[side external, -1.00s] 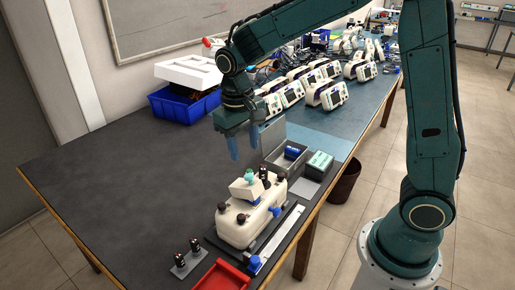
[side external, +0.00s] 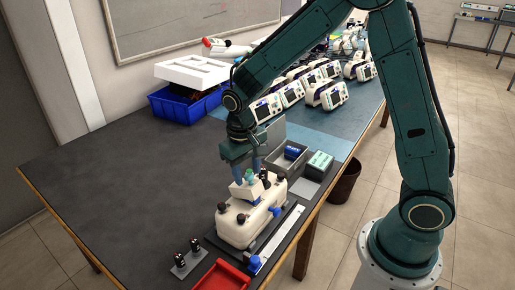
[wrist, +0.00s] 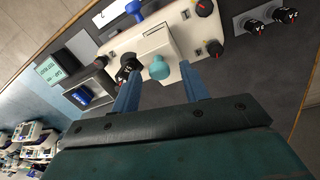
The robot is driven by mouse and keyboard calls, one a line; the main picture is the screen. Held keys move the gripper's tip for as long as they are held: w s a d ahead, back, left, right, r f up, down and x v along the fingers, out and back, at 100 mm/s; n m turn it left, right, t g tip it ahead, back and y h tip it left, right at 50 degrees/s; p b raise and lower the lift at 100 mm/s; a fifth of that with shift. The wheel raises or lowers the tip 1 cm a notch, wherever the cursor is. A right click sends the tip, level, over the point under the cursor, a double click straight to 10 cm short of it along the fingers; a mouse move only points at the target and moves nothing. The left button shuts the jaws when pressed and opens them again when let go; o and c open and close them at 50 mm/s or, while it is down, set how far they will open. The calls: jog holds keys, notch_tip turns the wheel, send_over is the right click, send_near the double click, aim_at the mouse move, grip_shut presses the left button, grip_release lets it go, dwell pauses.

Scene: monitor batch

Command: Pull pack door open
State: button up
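A beige unit (side external: 238,229) with black knobs sits near the table's front edge. On its top is a small pale block or door (side external: 243,191) carrying a teal knob (side external: 249,175). In the wrist view the door (wrist: 155,38) has a small label, and the teal knob (wrist: 160,68) stands between my fingertips. My gripper (side external: 248,172) points down over the unit. In the wrist view my gripper (wrist: 159,74) is open, with a gap on both sides of the knob. I cannot tell whether the door is ajar.
A grey tray holding a blue pack (side external: 292,152) and a green-topped box (side external: 320,160) stand behind the unit. A red tray (side external: 222,276) and two black-knobbed pieces (side external: 188,256) are in front. Several monitors (side external: 268,108) stand at the back. The table's left is clear.

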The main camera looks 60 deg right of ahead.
grip_shut()
